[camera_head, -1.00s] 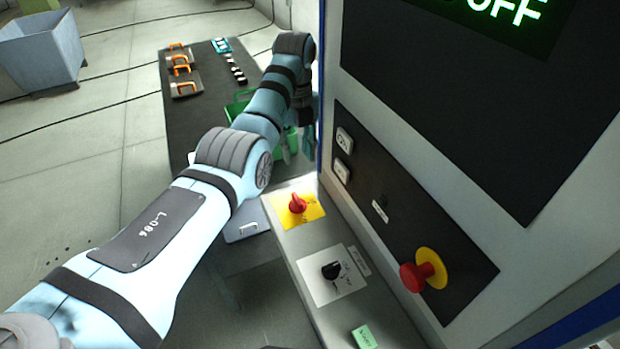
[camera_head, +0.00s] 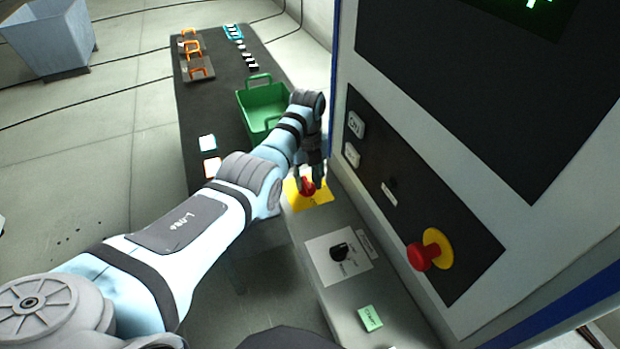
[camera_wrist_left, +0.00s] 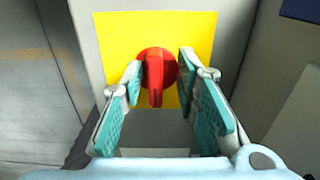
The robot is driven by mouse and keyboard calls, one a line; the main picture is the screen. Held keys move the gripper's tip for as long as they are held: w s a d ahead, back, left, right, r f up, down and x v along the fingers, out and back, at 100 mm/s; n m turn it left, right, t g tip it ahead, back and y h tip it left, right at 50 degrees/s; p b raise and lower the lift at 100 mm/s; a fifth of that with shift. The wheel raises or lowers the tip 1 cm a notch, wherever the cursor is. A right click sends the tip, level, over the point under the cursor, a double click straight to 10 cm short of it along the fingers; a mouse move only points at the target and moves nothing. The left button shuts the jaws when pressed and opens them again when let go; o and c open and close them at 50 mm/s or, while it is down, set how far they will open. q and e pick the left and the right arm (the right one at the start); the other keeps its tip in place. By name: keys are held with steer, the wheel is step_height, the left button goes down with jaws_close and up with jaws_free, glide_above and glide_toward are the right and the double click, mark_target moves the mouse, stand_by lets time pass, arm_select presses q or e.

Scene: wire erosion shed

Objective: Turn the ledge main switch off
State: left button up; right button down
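The ledge main switch is a red rotary knob (camera_head: 307,187) on a yellow plate (camera_head: 318,199), at the far end of the grey ledge. In the left wrist view the red knob (camera_wrist_left: 156,75) has its handle pointing straight down the picture, on the yellow plate (camera_wrist_left: 115,28). My left gripper (camera_head: 309,180) is at the knob. In the wrist view its teal fingers (camera_wrist_left: 160,78) are apart, one on each side of the handle, with the left tip very near it. Whether they touch cannot be told. My right gripper is not in view.
A black selector (camera_head: 339,252) on a white plate and a green START button (camera_head: 370,318) sit nearer on the ledge. A red emergency button (camera_head: 422,256) juts from the panel at right. A green crate (camera_head: 262,108) stands on the dark table (camera_head: 222,122) behind.

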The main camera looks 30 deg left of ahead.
arm_select(q)
steer(key=shift+s+r, duration=0.15)
steer(key=shift+s, duration=0.1)
steer(key=c, duration=0.3)
steer(key=shift+s, duration=0.1)
jaws_close()
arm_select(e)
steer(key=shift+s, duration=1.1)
